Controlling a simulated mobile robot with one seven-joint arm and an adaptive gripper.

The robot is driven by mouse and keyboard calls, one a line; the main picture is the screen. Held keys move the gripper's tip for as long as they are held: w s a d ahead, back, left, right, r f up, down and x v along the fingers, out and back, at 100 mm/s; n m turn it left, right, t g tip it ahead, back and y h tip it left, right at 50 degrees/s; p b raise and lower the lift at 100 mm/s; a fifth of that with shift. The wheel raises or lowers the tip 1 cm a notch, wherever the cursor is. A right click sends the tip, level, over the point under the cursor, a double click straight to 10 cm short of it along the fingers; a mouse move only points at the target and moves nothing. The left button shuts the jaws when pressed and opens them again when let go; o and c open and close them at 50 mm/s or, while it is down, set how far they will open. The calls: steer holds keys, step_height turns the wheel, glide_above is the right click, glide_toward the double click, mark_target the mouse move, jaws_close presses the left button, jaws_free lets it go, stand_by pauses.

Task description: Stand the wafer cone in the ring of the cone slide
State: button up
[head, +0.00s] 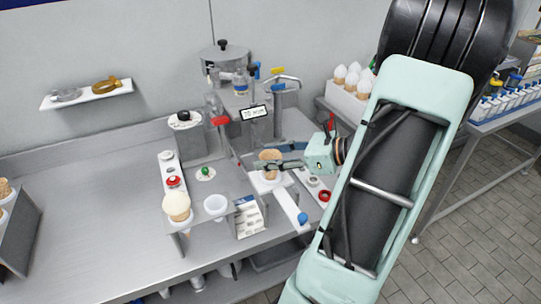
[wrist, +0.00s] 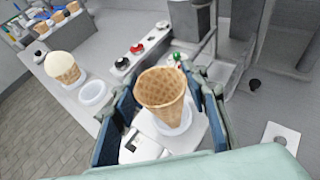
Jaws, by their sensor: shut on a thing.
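The tan wafer cone (head: 270,156) is upright, mouth up, between the fingers of my gripper (head: 272,165). In the wrist view the empty open cone (wrist: 162,92) sits between the two blue-grey fingers, which are shut on it. The white cone slide (head: 287,204) with a blue knob lies beneath the gripper on the bench. A white ring (wrist: 172,126) shows around the cone's lower part in the wrist view. The cone's tip is hidden, and I cannot tell whether it is inside the ring or just above it.
A cone with a pale scoop (head: 177,206) stands in a holder left of an empty white ring (head: 216,205). The steel machine (head: 240,95) with coloured levers rises behind the slide. A box of filled cones (head: 350,92) is at right.

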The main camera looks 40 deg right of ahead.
steer(key=shift+f+b, duration=0.9)
steer(key=shift+f, duration=0.55)
steer(key=o, duration=0.8)
steer(key=v, duration=1.2)
